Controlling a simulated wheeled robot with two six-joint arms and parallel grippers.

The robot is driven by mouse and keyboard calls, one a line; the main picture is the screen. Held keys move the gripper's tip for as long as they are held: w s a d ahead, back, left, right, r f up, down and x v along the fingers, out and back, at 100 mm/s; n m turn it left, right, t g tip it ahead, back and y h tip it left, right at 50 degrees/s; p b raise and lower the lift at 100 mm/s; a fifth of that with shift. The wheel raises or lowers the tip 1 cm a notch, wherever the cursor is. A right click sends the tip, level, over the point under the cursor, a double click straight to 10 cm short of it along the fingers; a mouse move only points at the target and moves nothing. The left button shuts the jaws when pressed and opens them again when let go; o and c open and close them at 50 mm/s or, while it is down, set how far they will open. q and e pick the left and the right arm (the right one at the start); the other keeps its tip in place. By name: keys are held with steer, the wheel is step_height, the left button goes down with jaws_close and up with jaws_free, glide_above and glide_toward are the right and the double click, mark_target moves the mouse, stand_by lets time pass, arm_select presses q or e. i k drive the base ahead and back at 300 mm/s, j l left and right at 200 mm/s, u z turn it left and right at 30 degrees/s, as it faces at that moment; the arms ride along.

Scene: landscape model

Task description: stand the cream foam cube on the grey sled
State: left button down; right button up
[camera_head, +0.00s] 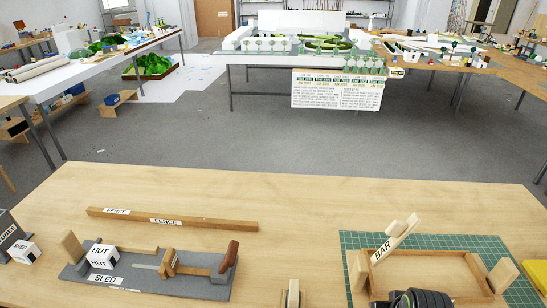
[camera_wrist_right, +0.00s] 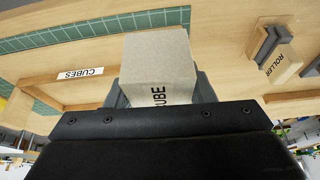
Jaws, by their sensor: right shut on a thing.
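The cream foam cube (camera_wrist_right: 157,60), lettered CUBE, is held between the grey fingers of my right gripper (camera_wrist_right: 160,92) in the right wrist view. In the head view only dark parts of my right arm (camera_head: 420,298) show, at the bottom over the wooden frame, and the cube is hidden. The grey sled (camera_head: 150,284), lettered SLED, lies on the table at the left. A white block lettered HUT (camera_head: 103,257) stands on its left part. A wooden crosspiece (camera_head: 169,262) and a brown handle (camera_head: 229,257) are further right on it. My left gripper is not in view.
A long wooden fence (camera_head: 190,221) lies behind the sled. A white SHED block (camera_head: 22,253) is at the far left. A wooden frame (camera_head: 425,255) with a BAR piece (camera_head: 394,238) lies on a green mat (camera_head: 485,243). A roller piece (camera_wrist_right: 283,62) shows in the wrist view.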

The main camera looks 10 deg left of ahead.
mark_target(132, 265)
steer(key=j, duration=2.1)
steer(key=i+j, duration=0.15)
steer(key=j, duration=0.2)
steer(key=i+j, duration=0.15)
steer(key=j, duration=0.2)
steer(key=i+j, duration=0.15)
steer(key=j, duration=0.15)
